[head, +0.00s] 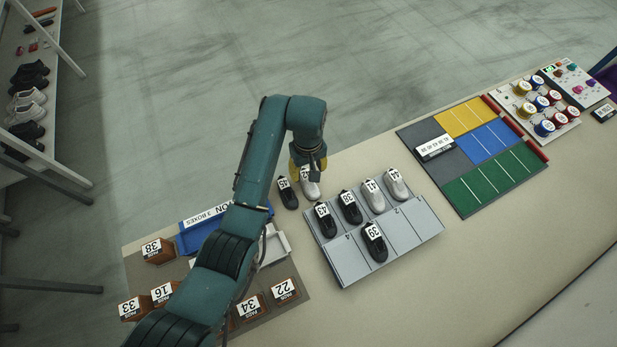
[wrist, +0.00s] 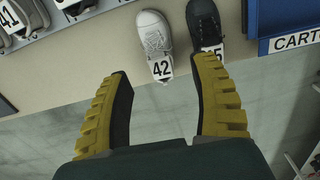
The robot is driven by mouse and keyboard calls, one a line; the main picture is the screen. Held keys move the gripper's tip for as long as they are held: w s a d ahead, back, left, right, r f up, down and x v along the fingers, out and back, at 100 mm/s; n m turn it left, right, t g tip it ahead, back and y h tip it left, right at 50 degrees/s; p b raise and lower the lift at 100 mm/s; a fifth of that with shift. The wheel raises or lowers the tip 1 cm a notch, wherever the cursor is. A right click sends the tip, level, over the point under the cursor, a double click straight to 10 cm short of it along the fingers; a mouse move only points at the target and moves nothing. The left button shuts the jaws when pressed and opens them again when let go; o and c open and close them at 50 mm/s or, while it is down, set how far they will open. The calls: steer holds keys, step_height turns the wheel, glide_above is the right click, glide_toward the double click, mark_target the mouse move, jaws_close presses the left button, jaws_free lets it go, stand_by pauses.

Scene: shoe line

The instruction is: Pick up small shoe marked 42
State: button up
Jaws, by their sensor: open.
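The small shoe marked 42 is white or light grey and lies on the table. In the wrist view the shoe (wrist: 153,32) is ahead of my open fingers, its 42 tag (wrist: 162,69) towards me. My gripper (wrist: 162,90) is open and empty, with yellow ribbed fingers and dark pads. In the head view the shoe (head: 311,188) shows just below my gripper (head: 308,160), partly hidden by it. A dark shoe (wrist: 204,22) with a tag ending in 5 lies close beside it; it also shows in the head view (head: 288,196).
A grey shoe tray (head: 345,262) with several tagged shoes stands to the right. A blue carton tray (head: 195,238) and numbered brown boxes (head: 158,250) lie to the left. Coloured panels (head: 488,140) and spools (head: 545,127) are farther right. The open floor lies beyond the table edge.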

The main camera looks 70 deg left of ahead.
mark_target(309, 185)
steer(key=f, duration=0.3)
steer(key=f+b, duration=0.1)
steer(key=f, duration=0.3)
steer(key=f+b, duration=0.1)
steer(key=f, duration=0.2)
steer(key=shift+w+a+f, duration=0.1)
steer(key=shift+w+f, duration=0.15)
steer(key=shift+f, duration=0.1)
steer(key=shift+c, duration=0.3)
steer(key=c, duration=0.9)
steer(key=shift+r, duration=0.15)
steer(key=shift+c, duration=0.2)
